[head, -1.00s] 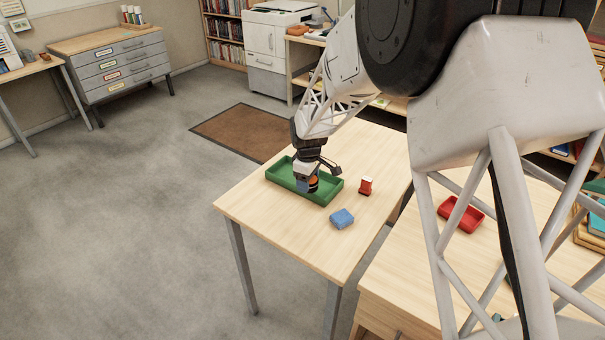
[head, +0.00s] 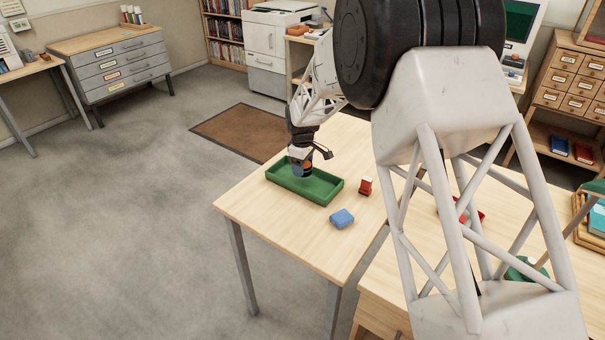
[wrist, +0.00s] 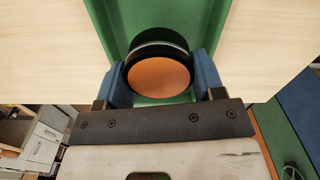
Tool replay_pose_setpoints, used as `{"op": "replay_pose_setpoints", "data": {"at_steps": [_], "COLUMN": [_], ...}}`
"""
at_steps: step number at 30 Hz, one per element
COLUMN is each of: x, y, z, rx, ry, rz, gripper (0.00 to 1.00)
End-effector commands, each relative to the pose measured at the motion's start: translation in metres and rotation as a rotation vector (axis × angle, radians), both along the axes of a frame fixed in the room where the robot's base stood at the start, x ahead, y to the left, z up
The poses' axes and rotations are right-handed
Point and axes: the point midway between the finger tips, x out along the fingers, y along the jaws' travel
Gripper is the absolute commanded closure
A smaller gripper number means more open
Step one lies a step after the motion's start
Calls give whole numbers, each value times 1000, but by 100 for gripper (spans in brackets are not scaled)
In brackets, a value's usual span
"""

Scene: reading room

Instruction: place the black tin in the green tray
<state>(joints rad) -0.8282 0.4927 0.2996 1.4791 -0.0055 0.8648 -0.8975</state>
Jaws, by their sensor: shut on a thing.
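The green tray (head: 318,191) lies on the light wooden table in the head view, and its floor and walls fill the middle of the wrist view (wrist: 120,30). My gripper (head: 303,169) is over the left part of the tray. In the wrist view my gripper (wrist: 160,82) has its two blue fingers on either side of the black tin (wrist: 157,37), which has an orange round end facing the camera. My gripper is shut on the tin. In the head view the tin (head: 308,172) shows only as a small dark and orange patch. I cannot tell whether it touches the tray floor.
A red tray (head: 471,213) on the nearer table is partly hidden by my arm. The table's front left part is clear.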

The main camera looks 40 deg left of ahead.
Motion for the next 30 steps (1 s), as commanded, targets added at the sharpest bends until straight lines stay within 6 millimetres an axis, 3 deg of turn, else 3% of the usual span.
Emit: {"op": "replay_pose_setpoints", "data": {"at_steps": [8, 18, 30], "x": [0, 0, 0], "y": [0, 0, 0], "z": [-4, -34, -37], "rx": [-1, 0, 0], "ry": [1, 1, 0], "rz": [0, 0, 0], "gripper": [63, 63, 63]}}
